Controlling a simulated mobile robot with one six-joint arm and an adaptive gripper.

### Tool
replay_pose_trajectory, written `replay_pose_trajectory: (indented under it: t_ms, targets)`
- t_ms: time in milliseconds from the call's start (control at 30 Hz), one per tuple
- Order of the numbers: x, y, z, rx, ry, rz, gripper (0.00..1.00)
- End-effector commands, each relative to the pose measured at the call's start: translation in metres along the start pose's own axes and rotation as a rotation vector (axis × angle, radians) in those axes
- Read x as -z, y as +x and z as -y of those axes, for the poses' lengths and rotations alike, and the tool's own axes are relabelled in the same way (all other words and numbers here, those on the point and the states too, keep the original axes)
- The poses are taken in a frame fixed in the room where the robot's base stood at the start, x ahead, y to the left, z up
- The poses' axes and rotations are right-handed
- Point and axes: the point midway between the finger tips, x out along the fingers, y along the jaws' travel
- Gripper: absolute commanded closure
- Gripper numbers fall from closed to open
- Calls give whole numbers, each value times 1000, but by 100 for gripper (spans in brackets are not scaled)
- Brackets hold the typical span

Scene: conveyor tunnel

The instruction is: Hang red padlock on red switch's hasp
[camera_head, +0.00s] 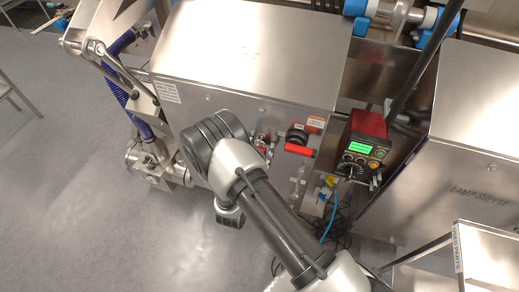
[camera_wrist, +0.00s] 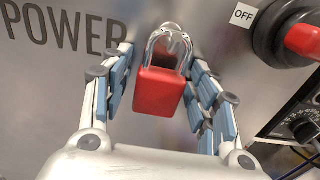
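The red padlock (camera_wrist: 158,92) is in the wrist view, body toward me and silver shackle (camera_wrist: 153,48) toward the panel. The shackle's far end overlaps a small metal fitting (camera_wrist: 174,30), apparently the hasp; I cannot tell for sure that it passes through. My gripper (camera_wrist: 161,60) is open, with one blue-padded finger on each side of the padlock and a visible gap on both sides. The red switch (camera_wrist: 303,40) is at the right, beside an OFF label (camera_wrist: 243,15). In the head view its red handle (camera_head: 299,150) shows; my arm mostly hides the gripper.
A control box (camera_head: 365,148) with a green display stands right of the switch. A steel cabinet (camera_head: 250,50) carries the panel, with POWER lettering (camera_wrist: 68,28). Blue cables (camera_head: 330,222) hang below the control box. Grey floor (camera_head: 90,220) is clear at the left.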

Motion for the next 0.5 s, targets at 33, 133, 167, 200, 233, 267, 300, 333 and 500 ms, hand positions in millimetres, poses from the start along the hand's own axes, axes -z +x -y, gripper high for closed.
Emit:
replay_pose_trajectory:
  t_ms: [33, 133, 167, 200, 233, 267, 300, 333, 500]
  targets:
    - [0, 0, 0, 0, 0, 0, 40]
    - [0, 0, 0, 0, 0, 0, 40]
    - [0, 0, 0, 0, 0, 0, 40]
    - [0, 0, 0, 0, 0, 0, 40]
    - [0, 0, 0, 0, 0, 0, 40]
    - [0, 0, 0, 0, 0, 0, 40]
    - [0, 0, 0, 0, 0, -1, 40]
    - [0, -1, 0, 0, 0, -1, 40]
    - [0, -15, -1, -4, -1, -2, 40]
